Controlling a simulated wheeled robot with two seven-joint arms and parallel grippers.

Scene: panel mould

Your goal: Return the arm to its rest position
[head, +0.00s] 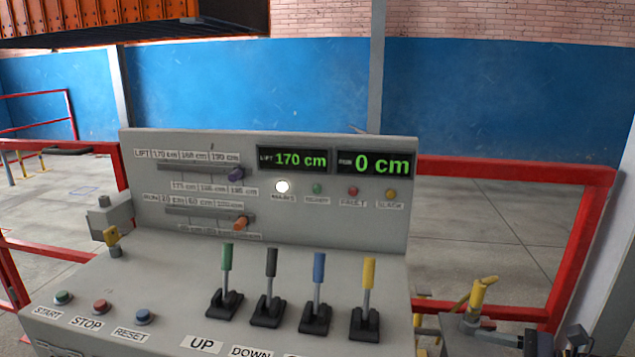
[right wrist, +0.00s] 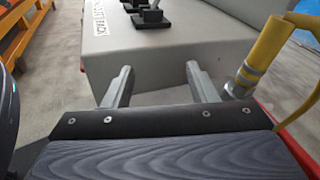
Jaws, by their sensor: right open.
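My right gripper (right wrist: 158,85) shows in the right wrist view with its two grey fingers apart and nothing between them. It is beside the grey control console (right wrist: 160,45), near the console's side and edge. In the head view the console (head: 290,205) stands in front of me, and neither gripper shows clearly there. My left gripper is not in view. The console carries green (head: 226,275), black (head: 270,280), blue (head: 318,285) and yellow (head: 368,290) levers. Its displays read LIFT 170 cm (head: 294,160) and RUN 0 cm (head: 374,164).
A yellow-handled part (head: 480,295) stands right of the console; a yellow post (right wrist: 262,55) shows in the right wrist view. Red railings (head: 510,172) run behind and beside the console. An orange load (head: 130,20) hangs at the upper left. Open floor (head: 480,240) lies beyond.

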